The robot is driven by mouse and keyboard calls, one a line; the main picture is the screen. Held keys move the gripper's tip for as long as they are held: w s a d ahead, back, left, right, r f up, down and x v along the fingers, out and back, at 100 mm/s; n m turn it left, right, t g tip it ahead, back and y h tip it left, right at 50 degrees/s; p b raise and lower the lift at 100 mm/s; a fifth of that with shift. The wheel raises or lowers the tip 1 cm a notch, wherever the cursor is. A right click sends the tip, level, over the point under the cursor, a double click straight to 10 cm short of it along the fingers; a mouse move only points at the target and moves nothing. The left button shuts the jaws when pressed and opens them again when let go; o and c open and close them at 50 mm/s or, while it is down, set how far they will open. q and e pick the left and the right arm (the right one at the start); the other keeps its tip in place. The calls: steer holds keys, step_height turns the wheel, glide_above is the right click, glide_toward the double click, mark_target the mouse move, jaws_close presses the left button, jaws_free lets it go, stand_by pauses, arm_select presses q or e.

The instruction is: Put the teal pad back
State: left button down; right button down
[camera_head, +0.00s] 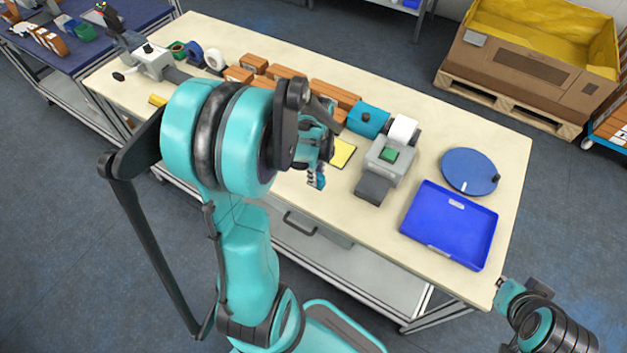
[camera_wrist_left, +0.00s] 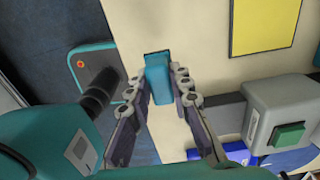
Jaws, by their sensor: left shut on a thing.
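The teal pad (camera_wrist_left: 158,80) is a small block gripped between the fingers of my left gripper (camera_wrist_left: 161,92) in the left wrist view. In the head view the pad (camera_head: 319,180) shows at the tip of my left gripper (camera_head: 316,172), over the front edge area of the table. Its far end shows a dark edge in the wrist view. My arm hides part of the table behind it. My right gripper (camera_head: 499,291) is at the lower right, off the table's front right corner; its fingers are too small to read.
A yellow sheet (camera_head: 343,152) lies behind the gripper. To its right are a grey device with a green button (camera_head: 388,154), a blue tray (camera_head: 433,248) and a round blue plate (camera_head: 466,168). Brown boxes (camera_head: 334,94) and a teal roll-like object (camera_head: 368,119) stand along the back.

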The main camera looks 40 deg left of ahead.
arm_select(q)
steer(key=shift+w+a+f, duration=0.25)
steer(key=shift+a+f, duration=0.15)
steer(key=shift+a, duration=0.1)
steer(key=shift+w+a+f, duration=0.25)
steer(key=shift+a+f, duration=0.15)
steer(key=shift+a, duration=0.1)
step_height(320, 180, down, 4)
steer(key=shift+r+b, duration=0.25)
steer(key=shift+b, duration=0.55)
steer(key=shift+f, duration=0.15)
steer(key=shift+f, duration=0.15)
steer(key=c, duration=1.4)
jaws_free()
